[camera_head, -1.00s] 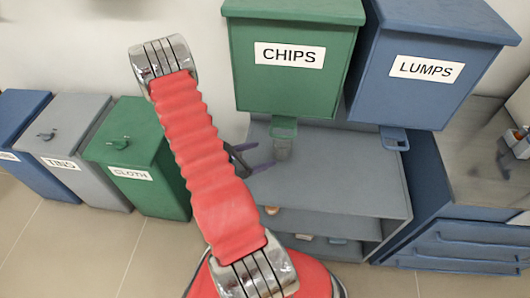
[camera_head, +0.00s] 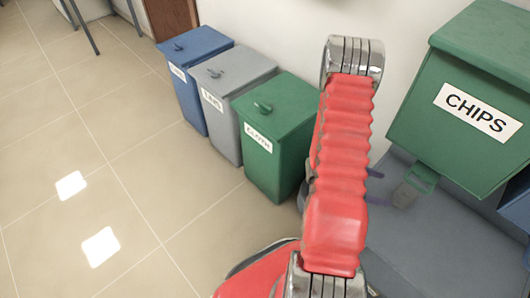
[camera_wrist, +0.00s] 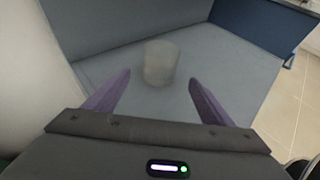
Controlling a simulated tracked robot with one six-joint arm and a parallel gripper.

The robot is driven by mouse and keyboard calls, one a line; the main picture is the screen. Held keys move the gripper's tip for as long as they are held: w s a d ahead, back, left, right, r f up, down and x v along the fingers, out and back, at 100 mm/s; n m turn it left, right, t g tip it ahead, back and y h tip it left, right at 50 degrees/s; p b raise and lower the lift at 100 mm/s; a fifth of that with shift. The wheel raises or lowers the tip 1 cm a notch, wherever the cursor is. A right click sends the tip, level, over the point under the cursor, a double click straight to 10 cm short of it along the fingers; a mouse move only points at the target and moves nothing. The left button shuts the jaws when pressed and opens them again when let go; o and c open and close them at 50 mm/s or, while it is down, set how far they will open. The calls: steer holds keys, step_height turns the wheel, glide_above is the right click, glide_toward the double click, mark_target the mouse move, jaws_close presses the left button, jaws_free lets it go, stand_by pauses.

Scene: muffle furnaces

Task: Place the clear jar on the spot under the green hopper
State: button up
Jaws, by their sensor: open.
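The clear jar (camera_wrist: 160,62) stands upright on the grey shelf top, just beyond and between my fingertips in the wrist view. In the head view the jar (camera_head: 404,196) is faint, below the spout of the green hopper labelled CHIPS (camera_head: 460,105). My gripper (camera_wrist: 160,78) is open, its two purple fingers spread with a gap to the jar. In the head view my gripper (camera_head: 386,189) is partly hidden behind my red arm. The spot itself cannot be made out under the jar.
The grey shelf top (camera_head: 430,250) is otherwise bare where visible. A green CLOTH bin (camera_head: 278,150), a grey bin (camera_head: 225,120) and a blue bin (camera_head: 188,85) stand along the wall at left. The tiled floor (camera_head: 90,170) is open.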

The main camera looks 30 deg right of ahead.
steer(key=w+a+r+m+t+y, duration=0.15)
steer(key=w+a+r+m, duration=0.25)
steer(key=a+r, duration=0.4)
steer(key=w+a+r+m+y, duration=0.2)
steer(key=w+a+r+m, duration=0.25)
steer(key=r, duration=0.65)
steer(key=w+a+r+m+t+y, duration=0.1)
steer(key=a+r, duration=0.4)
steer(key=a, duration=0.5)
steer(key=w+a+r+m+t+y, duration=0.1)
steer(key=a+r+t+y, duration=0.3)
steer(key=a, duration=0.7)
steer(key=w+a+r+m+t+y, duration=0.1)
steer(key=a+r+t+y, duration=0.1)
steer(key=a+r+t, duration=0.4)
steer(key=a+r, duration=0.1)
steer(key=a, duration=0.4)
steer(key=shift+a+r+y, duration=0.15)
steer(key=shift+r+y, duration=0.2)
steer(key=shift+c, duration=0.2)
